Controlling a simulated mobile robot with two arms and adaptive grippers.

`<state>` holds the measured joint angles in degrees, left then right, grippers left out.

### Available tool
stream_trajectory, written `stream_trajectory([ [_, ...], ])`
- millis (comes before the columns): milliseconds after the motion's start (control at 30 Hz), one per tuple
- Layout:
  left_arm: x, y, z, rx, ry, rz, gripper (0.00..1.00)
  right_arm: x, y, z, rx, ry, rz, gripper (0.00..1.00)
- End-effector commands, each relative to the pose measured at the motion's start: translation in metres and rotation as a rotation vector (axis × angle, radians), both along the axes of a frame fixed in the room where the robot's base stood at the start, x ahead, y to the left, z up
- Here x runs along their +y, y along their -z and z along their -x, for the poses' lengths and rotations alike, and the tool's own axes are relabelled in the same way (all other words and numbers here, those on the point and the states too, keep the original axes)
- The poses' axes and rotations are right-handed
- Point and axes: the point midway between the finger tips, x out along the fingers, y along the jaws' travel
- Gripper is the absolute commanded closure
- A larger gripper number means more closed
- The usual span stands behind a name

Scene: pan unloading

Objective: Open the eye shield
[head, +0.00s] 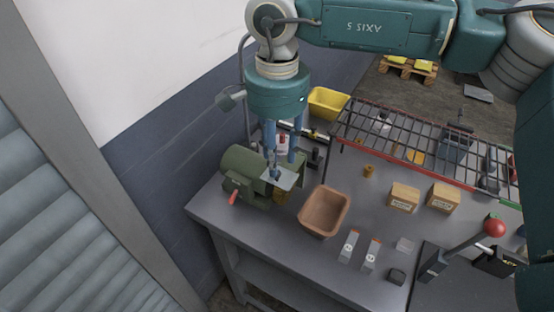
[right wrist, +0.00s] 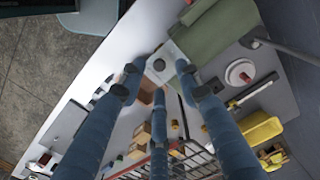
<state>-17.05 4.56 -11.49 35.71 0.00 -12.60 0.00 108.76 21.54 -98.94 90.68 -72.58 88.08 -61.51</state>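The eye shield (head: 287,180) is a small pale, flat plate at the front right of a green machine (head: 240,163) on the bench. In the right wrist view, the shield (right wrist: 164,60) lies beyond my fingertips, beside the green machine body (right wrist: 215,30). My right gripper (head: 277,166), with blue fingers, points down over the shield. In the right wrist view, its fingers (right wrist: 160,82) are spread with a gap between them, and nothing is clearly held. Whether a fingertip touches the shield I cannot tell. My left gripper is not in view.
A brown bin (head: 325,211) stands just right of the machine. A wire rack with a red edge (head: 400,158), cardboard boxes (head: 404,198) and a red-knobbed lever (head: 494,228) are farther right. A yellow bin (head: 327,103) is behind. A wall is on the left.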

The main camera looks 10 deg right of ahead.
Motion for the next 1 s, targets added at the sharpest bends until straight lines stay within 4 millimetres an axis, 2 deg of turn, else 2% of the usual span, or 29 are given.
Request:
stream_trajectory([
  [233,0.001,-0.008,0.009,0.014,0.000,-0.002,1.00,0.000,0.027,0.000,0.001,0.000,0.000,0.66],
  [567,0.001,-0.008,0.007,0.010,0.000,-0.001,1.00,0.000,0.032,0.000,-0.001,-0.001,-0.001,0.66],
  [733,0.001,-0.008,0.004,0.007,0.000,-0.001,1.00,0.000,0.032,0.000,-0.001,-0.001,-0.001,0.98],
  [1000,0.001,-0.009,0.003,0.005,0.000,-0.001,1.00,0.000,0.031,0.000,0.007,0.001,-0.005,1.00],
])
